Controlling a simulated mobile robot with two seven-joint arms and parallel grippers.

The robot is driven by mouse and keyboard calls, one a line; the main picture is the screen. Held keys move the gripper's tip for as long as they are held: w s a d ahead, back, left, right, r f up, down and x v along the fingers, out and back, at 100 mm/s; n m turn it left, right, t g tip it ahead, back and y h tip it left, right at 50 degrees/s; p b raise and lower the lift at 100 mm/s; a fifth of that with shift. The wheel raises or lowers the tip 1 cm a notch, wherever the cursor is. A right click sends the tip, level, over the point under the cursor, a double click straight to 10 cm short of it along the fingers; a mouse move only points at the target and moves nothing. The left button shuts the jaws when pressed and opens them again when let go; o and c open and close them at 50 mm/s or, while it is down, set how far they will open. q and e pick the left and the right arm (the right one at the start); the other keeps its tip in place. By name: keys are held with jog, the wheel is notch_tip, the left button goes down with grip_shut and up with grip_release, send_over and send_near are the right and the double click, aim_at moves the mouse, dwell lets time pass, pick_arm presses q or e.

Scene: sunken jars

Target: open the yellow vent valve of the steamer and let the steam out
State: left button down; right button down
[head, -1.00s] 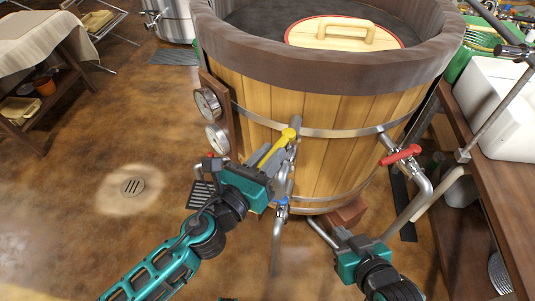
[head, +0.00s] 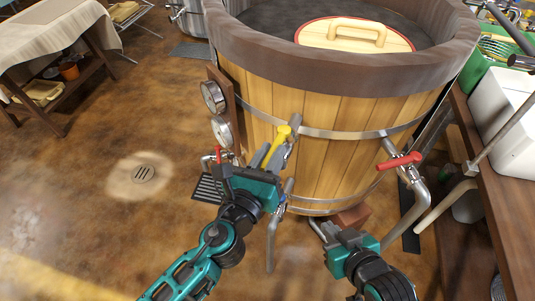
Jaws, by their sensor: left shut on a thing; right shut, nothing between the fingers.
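The yellow vent valve handle (head: 282,133) is on the front of the wooden steamer (head: 330,150), in front of a grey metal pipe. It slants down and left from its round yellow end. My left gripper (head: 268,157) is shut on the yellow handle, and its fingers hide part of it. My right gripper (head: 328,230) is shut and empty, low in front of the steamer's foot and apart from the valves. No steam can be made out.
A red-handled valve (head: 400,160) sits to the right, and a blue one (head: 281,199) lies below the yellow handle. Two gauges (head: 212,97) are at the left. A wooden bench (head: 480,190) stands right. Floor with a drain (head: 143,174) is clear at left.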

dwell(0.3)
pick_arm(q)
jog(key=c, duration=1)
grip_release()
jog(key=shift+a, duration=0.1)
pick_arm(e)
jog(key=shift+d+r, duration=0.1)
